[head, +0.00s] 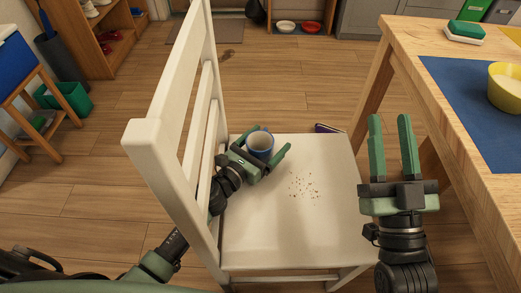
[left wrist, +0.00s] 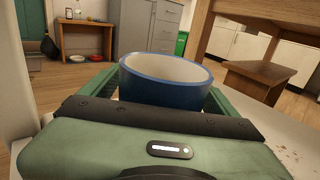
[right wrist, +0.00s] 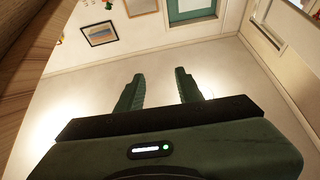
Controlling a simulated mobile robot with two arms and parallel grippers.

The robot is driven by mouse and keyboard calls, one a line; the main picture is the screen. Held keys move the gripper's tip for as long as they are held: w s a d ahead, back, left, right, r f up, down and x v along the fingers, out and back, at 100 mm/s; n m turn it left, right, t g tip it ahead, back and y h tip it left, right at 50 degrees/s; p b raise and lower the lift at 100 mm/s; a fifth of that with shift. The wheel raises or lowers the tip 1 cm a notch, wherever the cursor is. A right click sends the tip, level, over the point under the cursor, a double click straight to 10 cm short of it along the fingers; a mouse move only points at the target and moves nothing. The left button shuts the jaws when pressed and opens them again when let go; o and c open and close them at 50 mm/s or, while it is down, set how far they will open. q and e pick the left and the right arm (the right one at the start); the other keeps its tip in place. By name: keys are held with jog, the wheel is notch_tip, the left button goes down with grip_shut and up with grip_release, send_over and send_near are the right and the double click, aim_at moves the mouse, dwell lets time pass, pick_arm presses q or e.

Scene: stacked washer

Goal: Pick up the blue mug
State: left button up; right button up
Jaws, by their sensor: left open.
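The blue mug (head: 260,146), with a pale inside, stands upright on the seat of the white chair (head: 285,225). My left gripper (head: 264,150) is open at the mug, with one finger on each side of it. In the left wrist view the mug (left wrist: 163,85) sits between the two green fingers and hides parts of them; I cannot tell whether either finger touches it. Its handle cannot be made out. My right gripper (head: 391,120) is open and empty, raised between the chair and the wooden table. The right wrist view shows its fingers (right wrist: 159,88) apart with nothing between them.
The chair's backrest (head: 175,100) stands close beside my left arm. Dark crumbs (head: 303,188) lie on the seat, and a dark flat object (head: 328,128) is at its far edge. The wooden table (head: 420,35) at right holds a blue mat (head: 462,110) and yellow bowl (head: 506,88).

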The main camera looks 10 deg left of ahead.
pick_arm(q)
jog(key=c, duration=1.8)
jog(key=shift+o, duration=0.2)
jog(key=shift+r, duration=0.1)
